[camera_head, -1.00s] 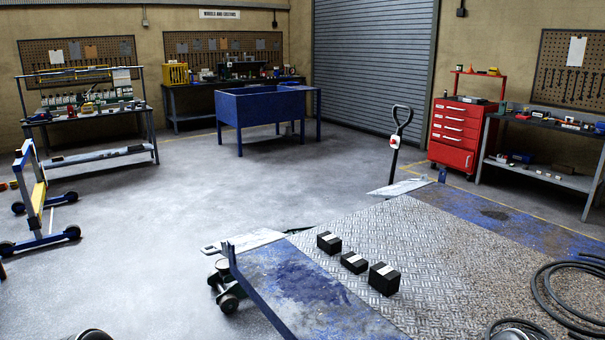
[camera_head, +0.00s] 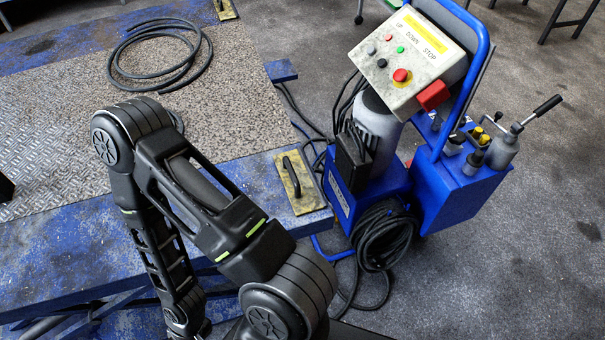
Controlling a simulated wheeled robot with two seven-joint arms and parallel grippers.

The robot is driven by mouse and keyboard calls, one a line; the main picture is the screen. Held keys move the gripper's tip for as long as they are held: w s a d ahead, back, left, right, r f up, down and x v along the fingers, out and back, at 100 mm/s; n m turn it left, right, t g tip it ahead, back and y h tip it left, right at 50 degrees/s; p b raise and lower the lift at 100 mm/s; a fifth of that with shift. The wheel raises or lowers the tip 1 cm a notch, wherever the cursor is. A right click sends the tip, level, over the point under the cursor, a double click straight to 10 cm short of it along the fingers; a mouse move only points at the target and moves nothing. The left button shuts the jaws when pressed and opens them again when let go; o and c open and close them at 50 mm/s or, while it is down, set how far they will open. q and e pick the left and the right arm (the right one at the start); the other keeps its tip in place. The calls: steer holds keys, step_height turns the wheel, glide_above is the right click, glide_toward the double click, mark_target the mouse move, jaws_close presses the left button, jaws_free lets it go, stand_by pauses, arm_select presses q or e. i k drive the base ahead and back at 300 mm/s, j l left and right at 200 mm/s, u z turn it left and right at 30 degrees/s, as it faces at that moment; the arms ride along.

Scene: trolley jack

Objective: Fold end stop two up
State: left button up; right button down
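A worn yellowish plate (camera_head: 300,183) with a black handle lies flat at the right end of the near blue lift deck (camera_head: 75,235). A similar plate (camera_head: 226,9) lies at the far deck's right end, cut by the top edge. They look like the end stops, but no label shows which is number two. One of my black arms crosses the lower left of the view, bent over the near deck, left of the near plate. Its gripper is not visible. My other gripper is also out of view.
A blue control cart (camera_head: 460,180) with a button panel (camera_head: 407,60) stands just right of the near plate. Coiled black hose (camera_head: 385,235) hangs on its front. Another black hose coil (camera_head: 155,55) lies on the speckled platform (camera_head: 60,125). Grey floor at right is mostly clear.

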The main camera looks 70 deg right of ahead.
mark_target(304, 194)
steer(key=z, duration=4.15)
steer(key=k+j, duration=0.6)
steer(key=k, duration=0.15)
